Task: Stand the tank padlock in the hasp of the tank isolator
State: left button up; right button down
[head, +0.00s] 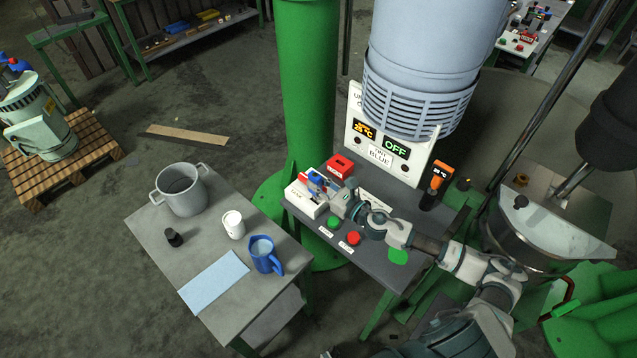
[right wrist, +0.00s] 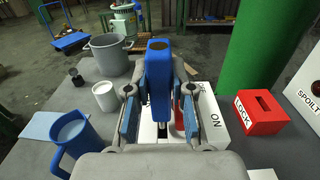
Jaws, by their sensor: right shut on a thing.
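The blue padlock (right wrist: 158,75) stands upright between the fingers of my right gripper (right wrist: 160,110), which is shut on it. In the head view the padlock (head: 315,182) is over the white isolator box (head: 303,200) on the dark bench. The isolator (right wrist: 211,117) shows its ON marking in the right wrist view, just right of the fingers, with a red part beside them. My right gripper (head: 337,199) reaches in from the right. My left gripper is not in view.
A red LOCK box (head: 340,166) stands behind the isolator. Green (head: 333,222) and red (head: 353,238) buttons sit in front. An orange-topped meter (head: 436,184) stands at right. The left table holds a pot (head: 182,190), white cup (head: 233,225) and blue jug (head: 264,255).

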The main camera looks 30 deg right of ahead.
dwell(1.0)
jog(key=shift+f+b, duration=1.55)
jog(key=shift+f, duration=0.6)
jog(key=c, duration=0.9)
grip_release()
jog(key=shift+s, duration=0.1)
jog(key=v, duration=1.1)
jog(key=shift+s+d+f, duration=0.1)
jog(key=shift+s+d, duration=0.15)
jog(key=shift+s, duration=0.1)
